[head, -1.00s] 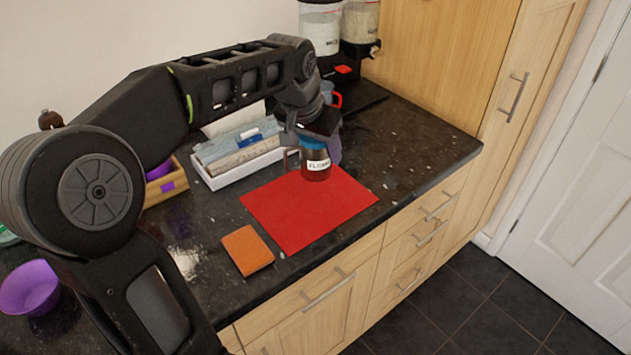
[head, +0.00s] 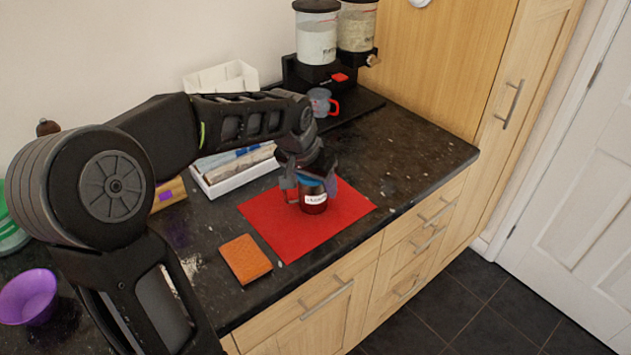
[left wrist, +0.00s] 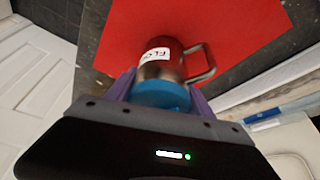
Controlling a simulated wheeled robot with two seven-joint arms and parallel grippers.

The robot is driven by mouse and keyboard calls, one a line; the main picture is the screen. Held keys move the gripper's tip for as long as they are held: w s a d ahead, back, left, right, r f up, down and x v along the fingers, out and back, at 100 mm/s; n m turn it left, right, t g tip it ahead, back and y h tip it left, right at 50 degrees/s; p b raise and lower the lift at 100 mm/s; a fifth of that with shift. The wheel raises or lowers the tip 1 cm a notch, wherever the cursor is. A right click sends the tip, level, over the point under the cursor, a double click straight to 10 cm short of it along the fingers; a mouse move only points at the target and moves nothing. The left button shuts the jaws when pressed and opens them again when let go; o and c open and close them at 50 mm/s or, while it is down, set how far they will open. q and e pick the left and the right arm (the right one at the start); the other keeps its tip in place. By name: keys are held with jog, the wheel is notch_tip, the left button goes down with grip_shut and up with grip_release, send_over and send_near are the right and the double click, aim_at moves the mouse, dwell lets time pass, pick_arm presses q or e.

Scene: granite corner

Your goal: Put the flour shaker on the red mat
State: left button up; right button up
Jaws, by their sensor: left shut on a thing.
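My right gripper is not in view.
An orange notebook (head: 245,259) lies just left of the mat. A white tray (head: 232,182) with packets is behind it. Dispensers (head: 317,45) and a mug (head: 320,102) stand at the back. A purple bowl (head: 28,297) is far left. The counter's right part is clear.

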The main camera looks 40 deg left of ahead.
pick_arm(q)
jog(key=shift+f, duration=0.2)
jog(key=o, duration=1.5)
jog(key=shift+r, duration=0.1)
jog(key=shift+o, duration=0.2)
jog(key=shift+r, duration=0.1)
jog(key=shift+r, duration=0.2)
jog(key=v, duration=1.1)
jog(key=shift+s+r, duration=0.25)
jog(key=shift+r, duration=0.05)
